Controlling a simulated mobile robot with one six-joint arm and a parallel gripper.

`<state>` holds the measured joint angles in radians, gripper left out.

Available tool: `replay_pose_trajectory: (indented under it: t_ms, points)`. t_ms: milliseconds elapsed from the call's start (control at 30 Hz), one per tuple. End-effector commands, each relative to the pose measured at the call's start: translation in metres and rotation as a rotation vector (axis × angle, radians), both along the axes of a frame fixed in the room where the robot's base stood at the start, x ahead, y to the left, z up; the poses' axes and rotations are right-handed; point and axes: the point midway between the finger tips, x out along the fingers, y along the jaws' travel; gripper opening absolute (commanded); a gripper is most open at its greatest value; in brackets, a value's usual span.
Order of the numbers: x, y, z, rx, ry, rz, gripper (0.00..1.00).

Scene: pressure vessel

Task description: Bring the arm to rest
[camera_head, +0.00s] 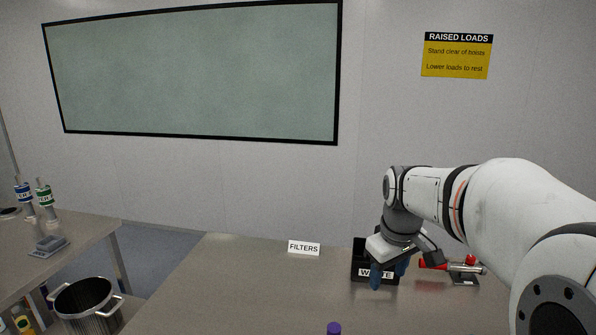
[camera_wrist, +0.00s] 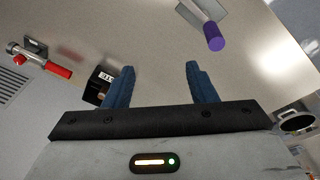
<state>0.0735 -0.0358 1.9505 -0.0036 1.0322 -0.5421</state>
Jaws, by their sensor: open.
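My arm reaches in from the right in the head view, raised over the grey table (camera_head: 230,290). My gripper (camera_head: 388,276) has blue fingers and hangs in front of the black waste bin (camera_head: 361,250). In the wrist view my gripper (camera_wrist: 160,75) has its two blue fingers well apart, with nothing between them but bare table beyond. The waste bin (camera_wrist: 97,90) shows there just left of the fingers. In the head view the fingers and wrist hide part of the bin.
A red-handled valve fitting (camera_head: 465,268) stands right of the bin. A FILTERS label (camera_head: 304,248) stands at the back. A purple-topped item (camera_head: 334,328) is at the front edge. A metal pot (camera_head: 87,302) stands lower left, beside another table (camera_head: 85,232). The middle of the table is clear.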

Motion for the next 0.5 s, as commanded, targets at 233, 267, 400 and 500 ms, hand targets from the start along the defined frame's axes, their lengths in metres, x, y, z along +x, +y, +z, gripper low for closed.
replay_pose_trajectory:
  t_ms: [233,267,400,500]
  points:
    - [-0.106,0.022,-0.03,0.06,-0.067,-0.236,0.51]
    - [-0.117,0.024,-0.035,0.068,-0.073,-0.263,0.51]
    - [-0.158,0.03,-0.058,0.102,-0.097,-0.367,0.51]
    - [-0.176,0.032,-0.069,0.118,-0.107,-0.414,0.51]
